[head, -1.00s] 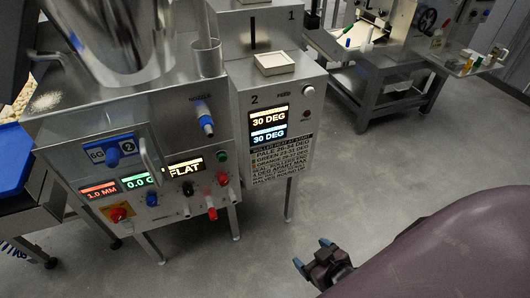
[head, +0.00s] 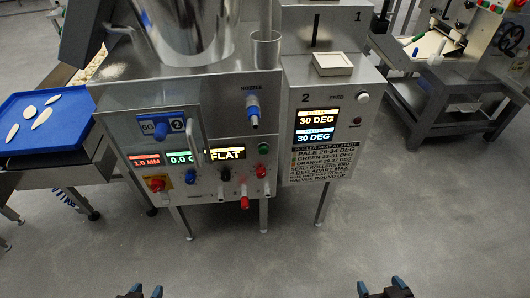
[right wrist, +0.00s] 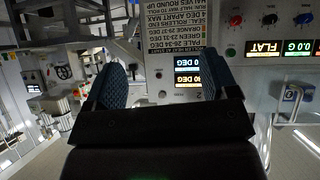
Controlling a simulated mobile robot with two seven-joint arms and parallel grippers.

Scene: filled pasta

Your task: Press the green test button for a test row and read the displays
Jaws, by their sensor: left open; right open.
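The green button (head: 263,148) is on the front panel of the steel machine, right of the FLAT display (head: 225,154). Left of that are a red display (head: 146,161), apparently 1.0 MM, and a green display (head: 180,158) starting 0.0. The roller box at right shows 30 DEG on an upper display (head: 316,118) and a lower display (head: 316,135). My left gripper (head: 144,292) and right gripper (head: 381,288) are open at the bottom edge, apart from the panel. In the right wrist view the right gripper (right wrist: 165,88) is open and empty, facing the box.
Below the displays are several knobs, a red emergency stop (head: 157,184) and a red-tipped lever (head: 244,202). A blue tray (head: 45,165) with pale pieces stands at left. A steel bench (head: 440,120) is at back right. The floor before the machine is clear.

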